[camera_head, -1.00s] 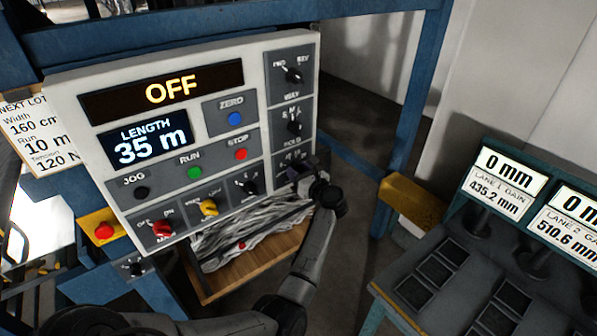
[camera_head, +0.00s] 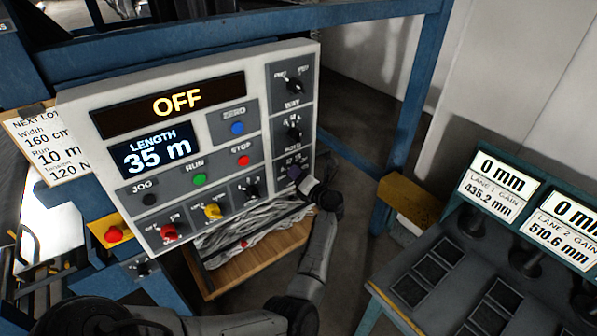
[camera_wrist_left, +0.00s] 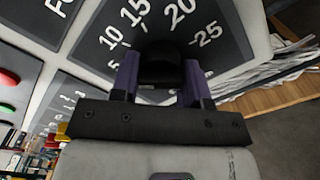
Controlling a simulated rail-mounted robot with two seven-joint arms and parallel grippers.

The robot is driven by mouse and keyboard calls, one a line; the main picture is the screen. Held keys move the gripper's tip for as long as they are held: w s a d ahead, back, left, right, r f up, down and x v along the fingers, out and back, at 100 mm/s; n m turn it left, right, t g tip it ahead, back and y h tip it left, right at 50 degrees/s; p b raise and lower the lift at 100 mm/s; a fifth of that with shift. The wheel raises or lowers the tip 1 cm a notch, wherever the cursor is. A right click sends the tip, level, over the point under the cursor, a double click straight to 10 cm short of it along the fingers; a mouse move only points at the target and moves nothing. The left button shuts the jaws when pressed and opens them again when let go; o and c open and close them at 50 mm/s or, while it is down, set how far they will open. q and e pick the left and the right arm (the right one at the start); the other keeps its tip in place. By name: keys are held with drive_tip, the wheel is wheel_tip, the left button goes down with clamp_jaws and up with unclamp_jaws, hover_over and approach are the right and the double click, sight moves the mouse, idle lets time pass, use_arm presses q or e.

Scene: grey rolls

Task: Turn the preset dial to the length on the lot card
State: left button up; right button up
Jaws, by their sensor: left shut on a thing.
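The lot card (camera_head: 40,140) hangs left of the control panel (camera_head: 75,115) and reads width 160 cm, run 10 m, tension 120 N. My left gripper (camera_head: 297,172) is at the panel's lower right corner. In the left wrist view my left gripper (camera_wrist_left: 160,80) is shut on the black knob of the preset dial (camera_wrist_left: 160,62), one finger on each side. Scale numbers 10, 15, 20 and 25 show around the knob; its pointer cannot be made out. The length display (camera_head: 155,150) reads 35 m. My right gripper is not in view.
The status display (camera_head: 176,103) reads OFF. Other knobs and the run (camera_head: 199,180) and stop (camera_head: 243,160) buttons lie near. A wooden tray (camera_head: 245,275) of grey material sits below. A console with gain displays (camera_head: 497,187) stands at right.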

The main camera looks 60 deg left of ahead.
use_arm(q)
drive_tip(key=m+p, duration=0.2)
drive_tip(key=m, duration=0.2)
drive_tip(key=shift+r+m+p, duration=0.1)
drive_tip(key=shift+m+p, duration=0.3)
drive_tip(key=shift+m, duration=0.3)
drive_tip(key=o, duration=0.9)
drive_tip(key=w+d+b, duration=0.1)
drive_tip(key=d+b, duration=0.1)
drive_tip(key=d, duration=1.2)
drive_tip(key=shift+b, duration=0.35)
drive_tip(key=shift+w+a, duration=0.1)
